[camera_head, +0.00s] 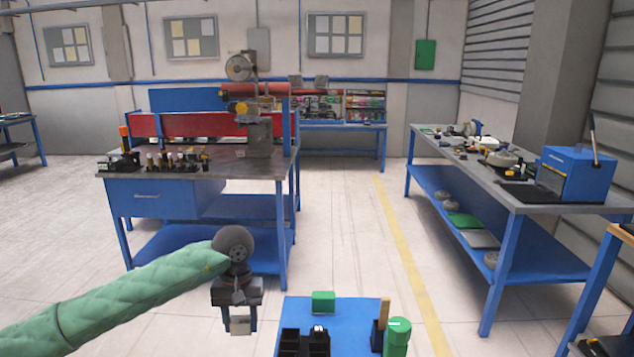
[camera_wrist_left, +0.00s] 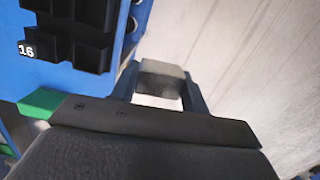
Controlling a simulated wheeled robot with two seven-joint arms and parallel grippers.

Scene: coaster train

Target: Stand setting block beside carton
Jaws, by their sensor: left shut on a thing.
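My left gripper (camera_head: 240,322) is shut on a small grey block (camera_head: 240,326), which I take for the setting block. It hangs over the floor, left of the blue-topped surface (camera_head: 347,311). In the left wrist view the grey block (camera_wrist_left: 162,83) sits between the two fingers (camera_wrist_left: 158,92). A small green box (camera_head: 323,302) stands on the blue surface to the right of the gripper; I cannot tell if it is the carton. A green piece also shows at the left of the wrist view (camera_wrist_left: 40,103). My right gripper is not in view.
On the blue surface are a black holder (camera_head: 303,342), a green cylinder (camera_head: 397,338) and a wooden piece (camera_head: 384,312). The holder shows in the wrist view too (camera_wrist_left: 80,35), beside a "16" label. Workbenches stand behind left (camera_head: 230,165) and right (camera_head: 490,185). Open floor lies between them.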

